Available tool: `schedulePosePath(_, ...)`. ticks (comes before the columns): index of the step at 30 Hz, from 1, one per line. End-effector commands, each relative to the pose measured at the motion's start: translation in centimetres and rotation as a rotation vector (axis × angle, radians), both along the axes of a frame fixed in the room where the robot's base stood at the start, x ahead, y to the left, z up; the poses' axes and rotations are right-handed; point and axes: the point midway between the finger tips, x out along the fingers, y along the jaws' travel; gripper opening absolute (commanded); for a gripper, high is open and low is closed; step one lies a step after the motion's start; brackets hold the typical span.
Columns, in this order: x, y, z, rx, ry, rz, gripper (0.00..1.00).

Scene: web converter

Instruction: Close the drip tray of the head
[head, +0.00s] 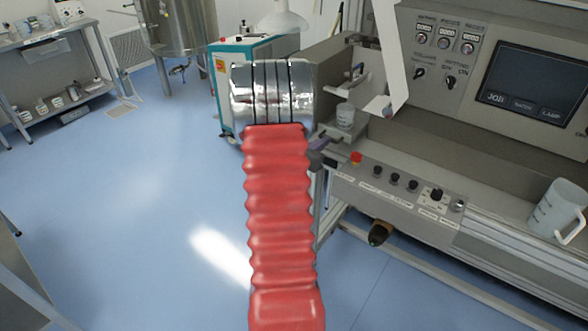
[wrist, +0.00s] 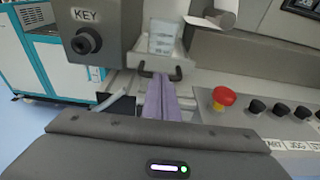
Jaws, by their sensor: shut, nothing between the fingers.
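The drip tray (wrist: 178,62) is a pale shelf under the head, with a dark bar handle (wrist: 175,76) on its front and a clear beaker (wrist: 162,38) standing on it. The beaker also shows in the head view (head: 345,116). My gripper (wrist: 160,80) has purple fingers, shut together and empty. Their tips overlap the middle of the handle in the wrist view; I cannot tell whether they touch it. In the head view my gripper (head: 319,146) is just in front of the tray, mostly hidden by my red-sleeved arm. How far the tray stands out is unclear.
A grey box marked KEY (wrist: 95,38) hangs close at the left of my fingers. A red emergency button (wrist: 224,97) and several black knobs line the panel at the right. A jug (head: 557,208) stands on the ledge.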

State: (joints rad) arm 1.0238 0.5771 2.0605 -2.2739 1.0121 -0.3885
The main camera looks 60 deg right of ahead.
Motion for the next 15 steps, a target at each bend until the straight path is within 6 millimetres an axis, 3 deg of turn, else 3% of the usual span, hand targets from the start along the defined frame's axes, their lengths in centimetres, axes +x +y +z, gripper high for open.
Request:
schedulePosePath(8, 0.0, -0.2, 0.2, -0.003, 0.0, 0.002, 0.0)
schedulePosePath(15, 0.5, 2.6, 0.7, -0.003, 0.0, 0.004, 0.0)
